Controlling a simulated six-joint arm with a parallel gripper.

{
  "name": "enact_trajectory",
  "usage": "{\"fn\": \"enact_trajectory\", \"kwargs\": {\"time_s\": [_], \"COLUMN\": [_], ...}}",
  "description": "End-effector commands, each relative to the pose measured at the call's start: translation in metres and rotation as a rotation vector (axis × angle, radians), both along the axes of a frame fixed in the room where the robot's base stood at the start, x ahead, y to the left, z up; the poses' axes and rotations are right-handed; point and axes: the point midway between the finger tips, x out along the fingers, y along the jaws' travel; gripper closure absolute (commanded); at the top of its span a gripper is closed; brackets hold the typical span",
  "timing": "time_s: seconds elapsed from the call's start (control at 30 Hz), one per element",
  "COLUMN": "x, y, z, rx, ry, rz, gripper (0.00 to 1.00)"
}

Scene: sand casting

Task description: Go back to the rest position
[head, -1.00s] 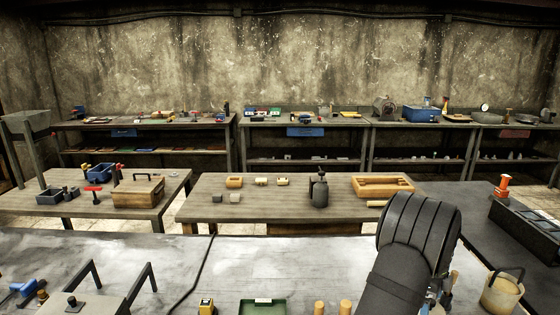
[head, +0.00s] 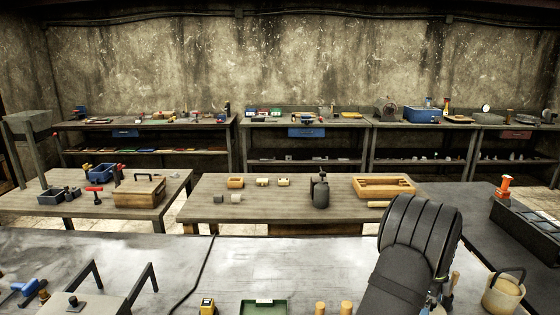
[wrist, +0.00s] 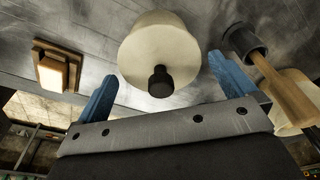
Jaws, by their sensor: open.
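My gripper (wrist: 163,68) is open in the wrist view, its two blue fingers spread wide with nothing gripped. A pale round object with a black knob (wrist: 160,82) shows beyond and between the fingers; the frame does not show clearly how far off it is. In the head view my dark arm rises from the bottom right over the near bench, and it hides most of the gripper; only small blue parts show beside it.
The near bench (head: 270,262) holds a green tray (head: 263,308), wooden cylinders (head: 346,307) and a pale bucket (head: 503,294) right of my arm. The wrist view shows a wooden-handled tool (wrist: 285,90) close to the right finger and a wooden block (wrist: 57,70) at left.

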Motion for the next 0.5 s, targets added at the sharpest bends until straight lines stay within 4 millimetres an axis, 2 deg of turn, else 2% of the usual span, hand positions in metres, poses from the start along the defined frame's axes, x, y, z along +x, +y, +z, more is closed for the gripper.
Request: {"fn": "enact_trajectory", "kwargs": {"time_s": [0.03, 0.5], "x": [0.003, 0.013], "y": [0.0, 0.01], "z": [0.017, 0.111], "rx": [-0.006, -0.005], "ry": [-0.006, -0.005], "rz": [0.001, 0.001], "gripper": [0.0, 0.0]}}
